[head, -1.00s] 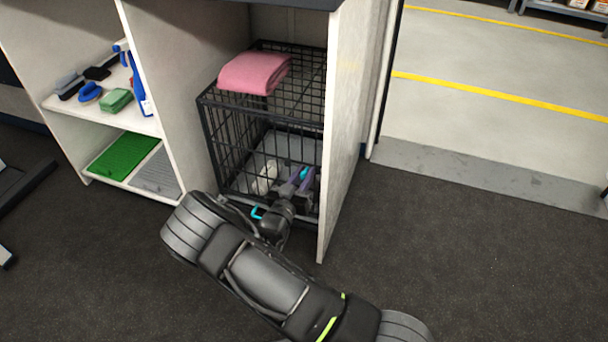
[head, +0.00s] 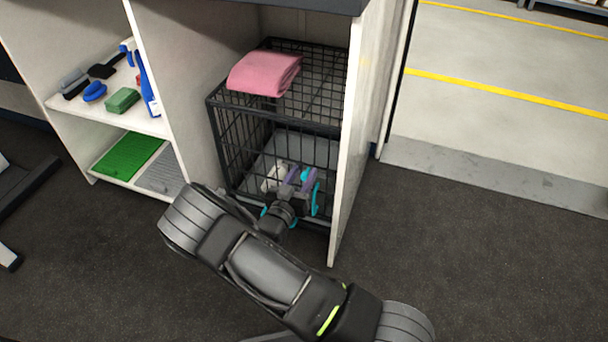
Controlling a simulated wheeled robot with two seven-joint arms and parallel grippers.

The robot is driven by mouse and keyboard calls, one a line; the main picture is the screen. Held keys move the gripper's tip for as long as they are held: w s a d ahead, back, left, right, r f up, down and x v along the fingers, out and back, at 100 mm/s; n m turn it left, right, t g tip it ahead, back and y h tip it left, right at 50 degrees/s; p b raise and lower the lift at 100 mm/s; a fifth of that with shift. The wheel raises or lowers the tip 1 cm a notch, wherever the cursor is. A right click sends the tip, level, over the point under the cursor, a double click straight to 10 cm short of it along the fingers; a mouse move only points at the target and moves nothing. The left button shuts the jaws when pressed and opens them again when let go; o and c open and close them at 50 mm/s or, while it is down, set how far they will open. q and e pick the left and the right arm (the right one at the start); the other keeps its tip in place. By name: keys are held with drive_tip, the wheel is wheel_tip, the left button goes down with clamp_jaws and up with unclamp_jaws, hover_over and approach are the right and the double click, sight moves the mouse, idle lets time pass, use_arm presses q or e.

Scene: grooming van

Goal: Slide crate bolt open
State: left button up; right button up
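The black wire crate (head: 232,150) stands in the lower bay of the white cabinet, its barred front facing me. My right gripper (head: 302,178) is at the lower part of the crate's front, reached from below by my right arm. Its purple finger parts point up and away from me, with teal parts beside them. Whether the fingers are apart or closed, and whether they touch the crate, I cannot tell. No bolt can be made out; the gripper covers part of the crate's front. My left gripper is out of view.
A folded pink towel (head: 264,73) lies on the crate. The cabinet's side panel (head: 352,150) stands close to the right of my gripper. Shelves at left hold brushes, a green block (head: 122,101) and a green mat (head: 128,155). The dark floor at right is clear.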

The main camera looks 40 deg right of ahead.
sight(302, 177)
drive_tip(key=shift+o, duration=0.4)
drive_tip(key=shift+s, duration=0.1)
drive_tip(key=shift+s+a, duration=0.1)
drive_tip(key=shift+a, duration=0.1)
drive_tip(key=p+v, duration=0.2)
drive_tip(key=v, duration=0.4)
drive_tip(key=shift+a+r+p, duration=0.1)
drive_tip(key=shift+p, duration=0.2)
drive_tip(key=shift+s+a, duration=0.3)
drive_tip(key=shift+a, duration=0.15)
